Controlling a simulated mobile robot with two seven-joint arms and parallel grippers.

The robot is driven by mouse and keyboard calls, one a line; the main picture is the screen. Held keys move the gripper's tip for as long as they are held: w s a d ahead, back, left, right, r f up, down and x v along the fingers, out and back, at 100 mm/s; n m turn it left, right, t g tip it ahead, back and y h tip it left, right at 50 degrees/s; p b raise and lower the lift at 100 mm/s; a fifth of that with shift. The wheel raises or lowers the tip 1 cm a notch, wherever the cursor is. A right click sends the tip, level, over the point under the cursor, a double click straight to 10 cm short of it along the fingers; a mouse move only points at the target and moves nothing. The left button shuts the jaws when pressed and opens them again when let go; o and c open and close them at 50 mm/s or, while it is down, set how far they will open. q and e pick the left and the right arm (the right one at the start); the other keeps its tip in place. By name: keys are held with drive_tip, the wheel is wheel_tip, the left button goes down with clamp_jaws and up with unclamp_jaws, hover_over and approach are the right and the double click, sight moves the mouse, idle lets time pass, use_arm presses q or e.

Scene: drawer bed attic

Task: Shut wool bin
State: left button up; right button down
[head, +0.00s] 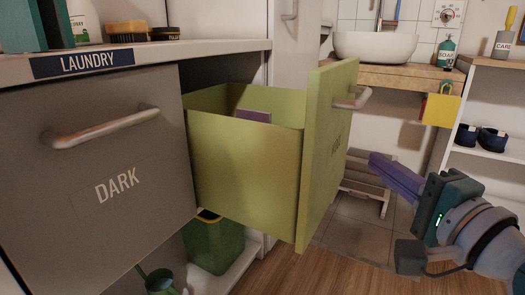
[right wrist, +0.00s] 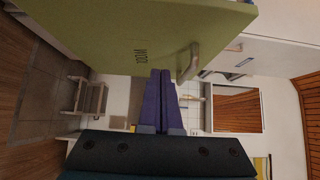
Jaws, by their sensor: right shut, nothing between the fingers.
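The wool bin is a yellow-green drawer (head: 245,150) pulled well out of the laundry unit. Its front panel (head: 327,160) has a metal handle (head: 352,98) near the top. In the right wrist view the panel (right wrist: 120,30) shows its WOOL lettering and its handle (right wrist: 190,62). A purple item (head: 253,116) lies inside the bin. My right gripper (head: 374,160) is shut and empty, in front of the panel and lower than the handle. Its purple fingers also show in the right wrist view (right wrist: 160,74), pointing toward the panel and handle side. My left gripper is out of view.
A grey DARK drawer front (head: 110,170) stands left of the bin, under the LAUNDRY counter (head: 170,50). A green bucket (head: 215,245) is below. A small step stool (head: 365,185) stands behind my right gripper. A sink (head: 375,47) and white shelves (head: 490,140) are beyond.

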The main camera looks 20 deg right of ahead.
sight(327, 140)
drive_tip(key=w, duration=0.2)
drive_tip(key=w+a+b, duration=0.1)
drive_tip(key=w, duration=0.3)
drive_tip(key=shift+w+a, duration=0.3)
drive_tip(key=shift+a, duration=0.05)
drive_tip(key=shift+w+a, duration=0.3)
drive_tip(key=shift+a, duration=0.05)
